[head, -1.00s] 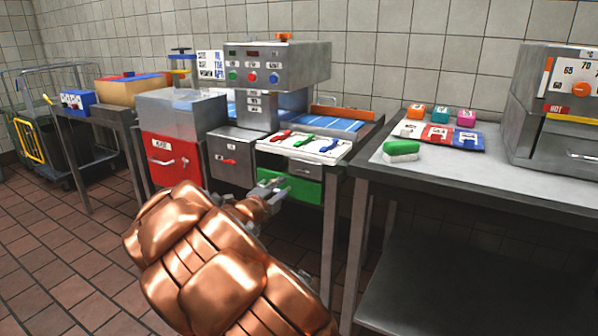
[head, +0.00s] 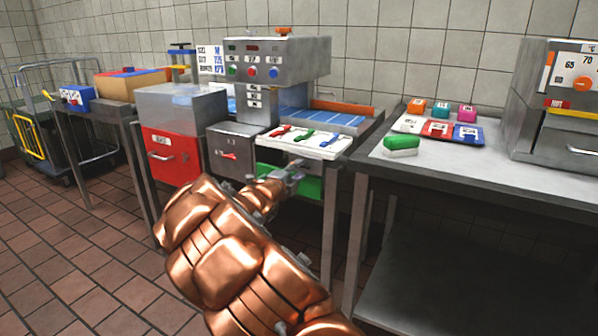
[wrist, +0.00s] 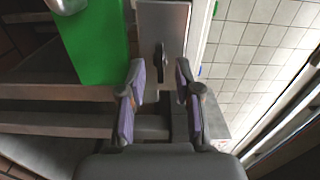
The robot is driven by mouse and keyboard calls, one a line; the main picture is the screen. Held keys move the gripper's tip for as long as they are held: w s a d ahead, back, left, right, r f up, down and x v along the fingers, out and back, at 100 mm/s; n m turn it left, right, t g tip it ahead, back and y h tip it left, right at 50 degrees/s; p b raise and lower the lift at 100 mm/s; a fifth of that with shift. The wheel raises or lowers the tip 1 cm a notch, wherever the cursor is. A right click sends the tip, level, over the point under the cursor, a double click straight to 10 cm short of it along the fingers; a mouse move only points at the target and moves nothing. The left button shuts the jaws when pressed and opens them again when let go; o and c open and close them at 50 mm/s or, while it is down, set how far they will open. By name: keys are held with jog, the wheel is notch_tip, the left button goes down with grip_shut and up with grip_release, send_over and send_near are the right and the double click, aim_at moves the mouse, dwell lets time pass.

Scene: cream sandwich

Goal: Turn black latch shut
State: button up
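The black latch (wrist: 160,58) is a small dark piece on a narrow grey front panel (wrist: 162,22) in the wrist view. It lies ahead of my gripper (wrist: 158,92), roughly in line with the gap between the fingers. My gripper is open, with purple pads on both fingers and nothing between them. The fingers look apart from the latch. In the head view my gripper (head: 294,174) is at the front of the machine, by the green drawer (head: 308,189). The latch is not clear there.
The green drawer front (wrist: 92,40) is beside the panel in the wrist view. Above it in the head view is a white tray (head: 303,149) with red, green and blue levers. A red drawer (head: 172,168) is left, and a steel table (head: 480,185) stands right.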

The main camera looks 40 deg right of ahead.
jog(key=shift+w+d, duration=0.1)
jog(key=shift+d, duration=0.4)
grip_shut()
